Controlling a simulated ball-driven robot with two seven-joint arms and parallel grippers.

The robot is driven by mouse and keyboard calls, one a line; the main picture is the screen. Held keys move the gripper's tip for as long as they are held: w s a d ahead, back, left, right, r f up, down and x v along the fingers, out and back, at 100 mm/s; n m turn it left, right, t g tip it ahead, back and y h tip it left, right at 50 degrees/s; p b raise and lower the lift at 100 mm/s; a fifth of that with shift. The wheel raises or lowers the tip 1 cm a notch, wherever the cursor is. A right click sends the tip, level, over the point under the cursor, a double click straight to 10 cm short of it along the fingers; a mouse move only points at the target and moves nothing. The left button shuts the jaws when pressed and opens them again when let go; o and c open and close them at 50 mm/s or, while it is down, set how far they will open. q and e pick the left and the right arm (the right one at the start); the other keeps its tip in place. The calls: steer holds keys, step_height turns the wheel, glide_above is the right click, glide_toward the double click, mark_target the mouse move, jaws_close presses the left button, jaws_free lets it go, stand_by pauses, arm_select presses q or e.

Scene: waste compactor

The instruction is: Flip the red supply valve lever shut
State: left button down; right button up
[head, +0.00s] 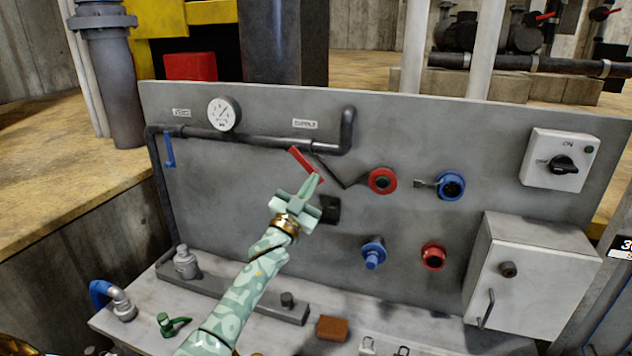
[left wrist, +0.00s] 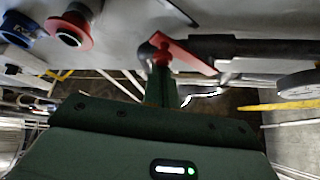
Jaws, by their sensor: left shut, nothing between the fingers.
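The red supply valve lever (head: 305,164) is on the grey panel, under the SUPPLY label (head: 304,123) and just below the dark pipe. It slants from upper left to lower right. My left gripper (head: 314,181) is shut and empty, its tips at the lever's lower right end. In the left wrist view the red lever (left wrist: 192,57) lies right beside the fingertips (left wrist: 162,78). I cannot tell whether they touch it. The fingers partly hide the lever's lower end. My right gripper is not in view.
A gauge (head: 223,114) and a blue lever (head: 168,149) are on the panel to the left. Red (head: 382,181) and blue (head: 451,186) round fittings stick out to the right. A grey box (head: 532,277) juts out at the lower right.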

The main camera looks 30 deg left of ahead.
arm_select(q)
steer(key=s+a+f+m+g+h, duration=0.1)
steer(key=a+m+g+h, duration=0.3)
steer(key=m, duration=0.8)
steer(key=shift+s+a+f+h, duration=0.15)
steer(key=shift+a+f+h, duration=0.6)
steer(key=shift+f+h, duration=0.1)
